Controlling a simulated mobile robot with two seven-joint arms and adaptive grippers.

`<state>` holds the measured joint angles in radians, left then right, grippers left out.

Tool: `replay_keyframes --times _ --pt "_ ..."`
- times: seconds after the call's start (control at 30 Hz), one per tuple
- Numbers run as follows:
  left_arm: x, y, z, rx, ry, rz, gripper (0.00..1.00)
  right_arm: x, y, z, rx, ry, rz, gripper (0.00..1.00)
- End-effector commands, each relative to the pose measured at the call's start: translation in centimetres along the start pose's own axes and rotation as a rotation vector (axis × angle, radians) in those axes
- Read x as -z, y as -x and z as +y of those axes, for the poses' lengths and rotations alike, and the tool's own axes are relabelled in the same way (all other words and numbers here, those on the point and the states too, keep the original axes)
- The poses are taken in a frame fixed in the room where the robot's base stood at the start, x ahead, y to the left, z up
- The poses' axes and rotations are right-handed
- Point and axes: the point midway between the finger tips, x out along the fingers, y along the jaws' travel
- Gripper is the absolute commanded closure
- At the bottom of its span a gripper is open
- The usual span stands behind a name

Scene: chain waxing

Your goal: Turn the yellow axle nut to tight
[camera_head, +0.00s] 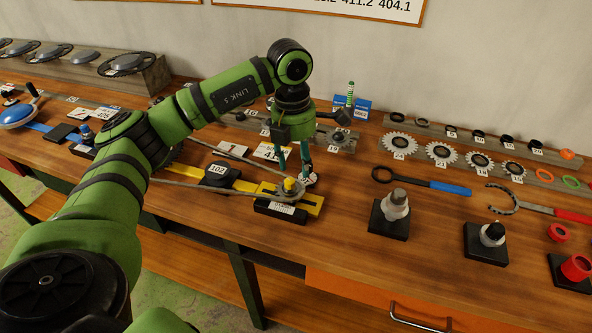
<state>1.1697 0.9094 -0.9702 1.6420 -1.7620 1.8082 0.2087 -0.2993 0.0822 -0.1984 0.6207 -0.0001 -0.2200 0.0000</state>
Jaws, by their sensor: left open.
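The yellow axle nut (290,185) sits upright near the right end of a yellow bar (245,186) on the bench, with a dark labelled block (281,210) just in front. My left gripper (294,181) points down at the nut from above and behind. Its teal fingers are open, one on each side of the nut's top as seen here. I cannot tell whether they touch it. My right gripper is out of view.
A blue-handled ring tool (440,185), a red-handled hook tool (548,209) and socket stands (391,213) lie to the right. Sprockets (398,145) line the back. A chain (195,186) runs left from the nut. Bare wood shows right of the nut.

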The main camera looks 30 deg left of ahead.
Motion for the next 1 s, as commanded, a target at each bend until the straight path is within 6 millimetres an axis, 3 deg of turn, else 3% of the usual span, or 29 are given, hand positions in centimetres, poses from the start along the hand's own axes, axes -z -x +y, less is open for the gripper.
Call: replay_keyframes --times 0.07,0.17,0.6,0.93,0.97,1.0 --pt "0.8 0.6 1.3 -0.041 0.023 0.031 0.52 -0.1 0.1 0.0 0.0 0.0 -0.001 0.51" --pt "1.1 0.1 1.7 -0.053 0.03 0.046 0.52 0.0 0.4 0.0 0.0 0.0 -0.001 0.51" --pt "1.3 -5.7 1.8 -0.049 0.027 0.042 0.52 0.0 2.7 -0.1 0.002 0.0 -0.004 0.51" --pt "1.3 -6.3 1.9 -0.049 0.026 0.04 0.52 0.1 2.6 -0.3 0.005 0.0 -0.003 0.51" --pt "1.3 -6.3 1.8 -0.049 0.026 0.04 0.6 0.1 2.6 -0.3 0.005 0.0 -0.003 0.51" --pt "1.3 -6.3 1.8 -0.049 0.026 0.04 0.76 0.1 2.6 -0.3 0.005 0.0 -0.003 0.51"
